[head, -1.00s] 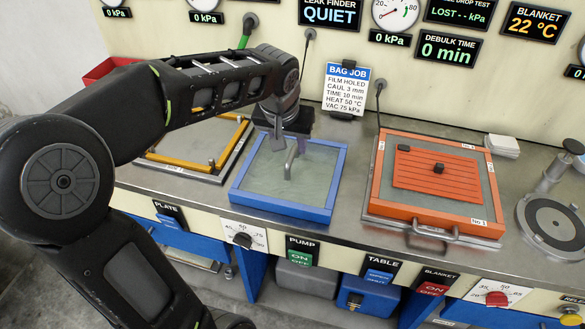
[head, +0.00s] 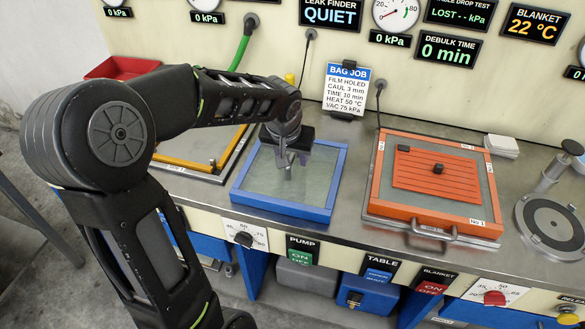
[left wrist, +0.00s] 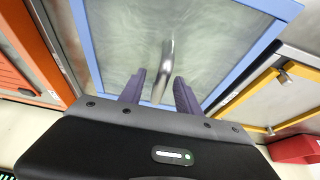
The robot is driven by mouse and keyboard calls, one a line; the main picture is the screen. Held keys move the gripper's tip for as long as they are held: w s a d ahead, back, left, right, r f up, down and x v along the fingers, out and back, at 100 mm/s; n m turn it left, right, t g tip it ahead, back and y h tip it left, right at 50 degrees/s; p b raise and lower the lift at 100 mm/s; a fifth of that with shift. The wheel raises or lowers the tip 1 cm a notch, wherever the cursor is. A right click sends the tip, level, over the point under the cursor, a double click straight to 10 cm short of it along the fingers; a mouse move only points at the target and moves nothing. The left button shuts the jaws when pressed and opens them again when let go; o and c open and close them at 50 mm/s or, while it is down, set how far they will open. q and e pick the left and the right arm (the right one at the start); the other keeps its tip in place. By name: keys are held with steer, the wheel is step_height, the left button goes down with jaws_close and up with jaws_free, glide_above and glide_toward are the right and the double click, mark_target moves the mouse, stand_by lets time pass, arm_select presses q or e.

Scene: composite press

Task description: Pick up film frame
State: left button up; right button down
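The film frame (head: 335,180) appears to be the blue square frame with a pale, cloudy film sheet, lying flat on the steel bench. A grey upright handle (head: 288,173) stands near its middle. My left gripper (head: 290,160) is over this handle, pointing down. In the left wrist view, the two purple fingers (left wrist: 159,92) are apart and the curved handle (left wrist: 166,58) shows between and beyond them. I cannot tell whether a finger touches it. The blue frame (left wrist: 250,52) also shows there. My right gripper is not in view.
An orange frame (head: 372,185) with a slatted orange plate (head: 425,172) lies to the right. A yellow frame (head: 190,165) lies to the left, with a red tray (head: 120,67) behind. A job card (head: 347,92) stands at the back. Bare steel separates the blue and orange frames.

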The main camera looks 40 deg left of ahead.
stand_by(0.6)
arm_select(q)
jaws_close()
steer(key=shift+r, duration=0.1)
stand_by(1.1)
